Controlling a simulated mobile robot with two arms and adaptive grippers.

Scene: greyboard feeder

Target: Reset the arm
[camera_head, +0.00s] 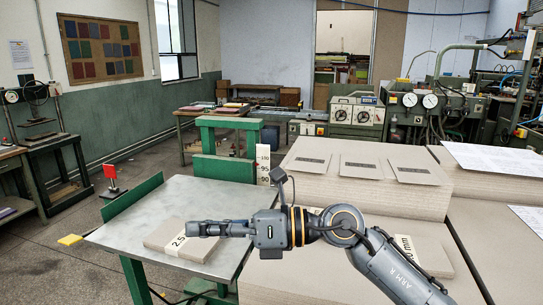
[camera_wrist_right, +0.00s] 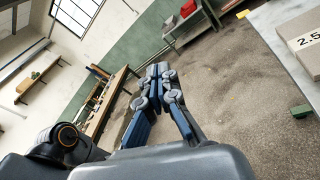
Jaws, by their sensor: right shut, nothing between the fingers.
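My right arm reaches in from the lower right of the head view. Its gripper (camera_head: 196,229) points left and lies in front of the grey metal table (camera_head: 190,195) with green legs. The gripper is shut and empty. In the right wrist view the closed fingers (camera_wrist_right: 158,72) point over the bare floor. A stack of grey board (camera_head: 165,243) labelled 2.5 lies on the table, partly behind the gripper in the head view. The same stack shows at the right edge of the wrist view (camera_wrist_right: 306,42), apart from the fingers. My left gripper does not show.
Large greyboard stacks (camera_head: 365,185) stand right of the table, with three small boards on top. A green stop (camera_head: 133,198) edges the table on the left. Machines with gauges (camera_head: 420,112) stand behind. The concrete floor (camera_head: 60,255) at left is mostly clear.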

